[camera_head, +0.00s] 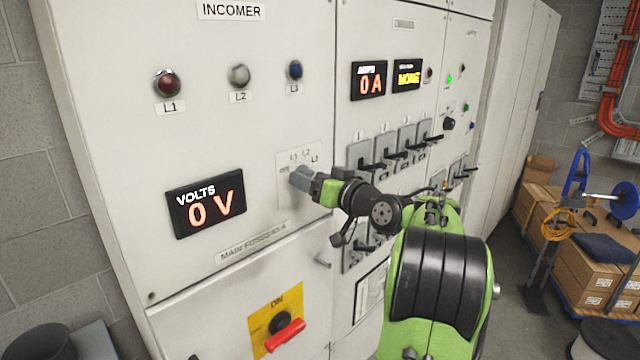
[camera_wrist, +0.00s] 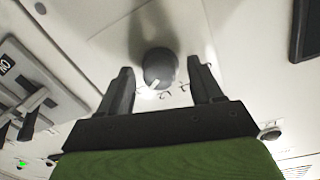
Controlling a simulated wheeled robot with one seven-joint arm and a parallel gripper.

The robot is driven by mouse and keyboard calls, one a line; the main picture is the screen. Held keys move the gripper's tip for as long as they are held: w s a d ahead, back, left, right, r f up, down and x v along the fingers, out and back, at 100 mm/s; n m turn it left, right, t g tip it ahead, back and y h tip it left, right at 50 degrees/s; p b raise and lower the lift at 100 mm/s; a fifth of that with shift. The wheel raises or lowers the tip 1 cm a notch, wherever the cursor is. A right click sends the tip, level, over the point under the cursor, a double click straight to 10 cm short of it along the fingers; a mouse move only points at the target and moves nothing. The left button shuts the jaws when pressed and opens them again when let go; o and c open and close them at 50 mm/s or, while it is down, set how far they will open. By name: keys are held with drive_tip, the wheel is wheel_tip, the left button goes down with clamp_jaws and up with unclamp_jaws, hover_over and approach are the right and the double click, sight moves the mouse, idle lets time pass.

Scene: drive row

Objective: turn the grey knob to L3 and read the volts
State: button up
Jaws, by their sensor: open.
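The grey knob (camera_wrist: 158,66) sits on the panel in the wrist view, its white pointer mark toward the bottom of that picture, slightly left. Small labels (camera_wrist: 179,89) lie near it, too blurred to match surely with the pointer. My gripper (camera_wrist: 159,68) is open, one dark finger on each side of the knob with a gap on both sides. The volts display (camera_head: 206,203) reads 0 V in orange.
L1 (camera_head: 167,83), L2 (camera_head: 239,76) and L3 (camera_head: 295,70) lamps are above, all looking unlit. A red-handled switch (camera_head: 284,335) on a yellow plate is below. Several black-handled switches (camera_head: 371,166) stand right of the plate. A 0 A display (camera_head: 369,81) is above them.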

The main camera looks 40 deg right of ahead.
drive_tip(key=s+b, duration=0.2)
drive_tip(key=s, duration=1.3)
drive_tip(key=shift+s+a+r+b, duration=0.15)
drive_tip(key=shift+s+r+b, duration=0.15)
drive_tip(key=shift+s+r, duration=0.05)
drive_tip(key=w+a+f+n+g+y, duration=0.1)
drive_tip(key=w+a+f+g, duration=0.15)
drive_tip(key=a, duration=0.45)
drive_tip(key=w+a+f+n+g, duration=0.1)
drive_tip(key=w+a+f+g, duration=0.1)
drive_tip(key=w+a+f, duration=0.3)
drive_tip(key=w+a+f+n+g+y, duration=0.1)
drive_tip(key=a+f+g, duration=0.2)
drive_tip(key=a, duration=0.5)
drive_tip(key=s+a+f+g, duration=0.2)
drive_tip(key=s+a+f, duration=0.2)
drive_tip(key=s, duration=0.5)
drive_tip(key=s+a+f+g+h, duration=0.1)
drive_tip(key=s+a+f+g, duration=0.1)
drive_tip(key=s+a, duration=0.3)
drive_tip(key=s+f, duration=0.1)
drive_tip(key=s, duration=0.3)
drive_tip(key=shift+s+a+f+h, duration=0.3)
drive_tip(key=shift+s+a+f, duration=0.05)
drive_tip(key=shift+s+f, duration=0.05)
